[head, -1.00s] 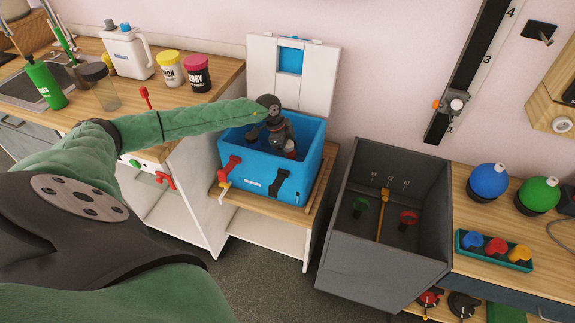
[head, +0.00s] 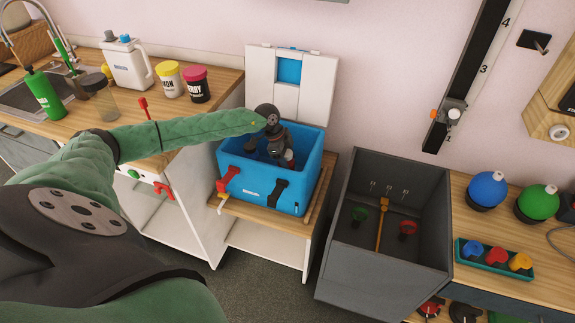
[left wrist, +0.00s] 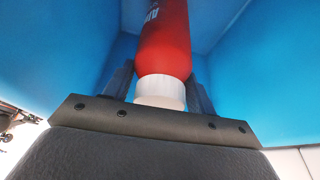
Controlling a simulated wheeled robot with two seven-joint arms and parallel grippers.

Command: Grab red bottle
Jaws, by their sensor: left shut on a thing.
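The red bottle (left wrist: 163,42) with a white cap shows in the left wrist view, between the two fingers of my left gripper (left wrist: 160,88). The fingers are shut on it at the cap end. Blue walls of the open cooler box (head: 246,178) surround the bottle in that view. In the head view my left gripper (head: 279,158) reaches down into the blue cooler, and I cannot make out the bottle there; the wrist and the cooler's front wall hide it. My right gripper is not in view.
The cooler's white lid (head: 262,80) stands open behind it. The cooler sits on a low wooden-topped stand (head: 243,209). A grey open bin (head: 375,261) stands to the right. At left, a counter holds a green bottle (head: 46,95), a white jug (head: 125,66) and two jars.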

